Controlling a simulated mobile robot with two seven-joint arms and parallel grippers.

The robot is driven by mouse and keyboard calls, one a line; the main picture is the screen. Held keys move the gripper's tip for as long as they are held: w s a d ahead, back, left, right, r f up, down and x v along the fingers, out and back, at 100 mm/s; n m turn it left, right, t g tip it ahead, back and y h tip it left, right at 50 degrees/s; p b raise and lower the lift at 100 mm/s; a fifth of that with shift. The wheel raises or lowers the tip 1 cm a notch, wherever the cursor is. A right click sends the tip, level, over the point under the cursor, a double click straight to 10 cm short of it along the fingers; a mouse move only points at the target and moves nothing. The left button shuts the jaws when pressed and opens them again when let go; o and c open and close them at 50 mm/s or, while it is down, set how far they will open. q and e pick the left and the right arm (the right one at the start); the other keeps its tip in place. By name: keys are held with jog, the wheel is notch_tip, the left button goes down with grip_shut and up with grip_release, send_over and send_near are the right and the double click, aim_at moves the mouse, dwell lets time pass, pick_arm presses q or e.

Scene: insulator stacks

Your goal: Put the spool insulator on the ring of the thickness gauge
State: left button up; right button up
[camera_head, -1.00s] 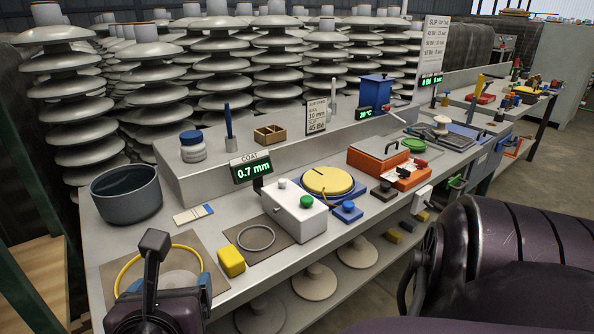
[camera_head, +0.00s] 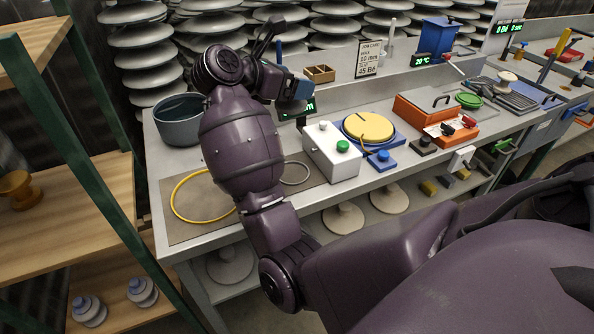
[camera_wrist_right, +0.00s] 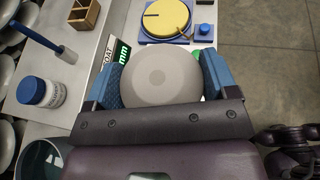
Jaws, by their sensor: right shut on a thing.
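My right gripper (camera_head: 290,92) is raised at the back of the bench, in front of the small wooden box. In the right wrist view its blue fingers are shut on a pale grey, round-topped insulator (camera_wrist_right: 162,76). Only its round top shows, so its spool shape cannot be told; the head view hides most of it. The thickness gauge is a white box (camera_head: 332,152) with a green button. Its grey ring (camera_head: 309,173) lies on the mat left of the box, apart from the gripper, partly behind my forearm. The COAT display (camera_head: 309,106) is mostly covered. My left gripper is not in view.
A yellow ring (camera_head: 174,204) lies empty on the mat. A dark bowl (camera_head: 180,131) stands back left. A yellow round plate (camera_head: 368,127) and an orange unit (camera_head: 436,120) stand right of the gauge. A blue-capped jar (camera_wrist_right: 41,92) is near the gripper.

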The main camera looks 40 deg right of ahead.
jog(key=shift+w+d, duration=0.15)
jog(key=shift+d, duration=0.1)
jog(key=b, duration=0.2)
send_over(293, 173)
notch_tip(293, 173, down, 13)
notch_tip(293, 173, down, 6)
jog(key=shift+f+b, duration=0.15)
jog(key=shift+b, duration=0.5)
jog(key=shift+f, duration=0.25)
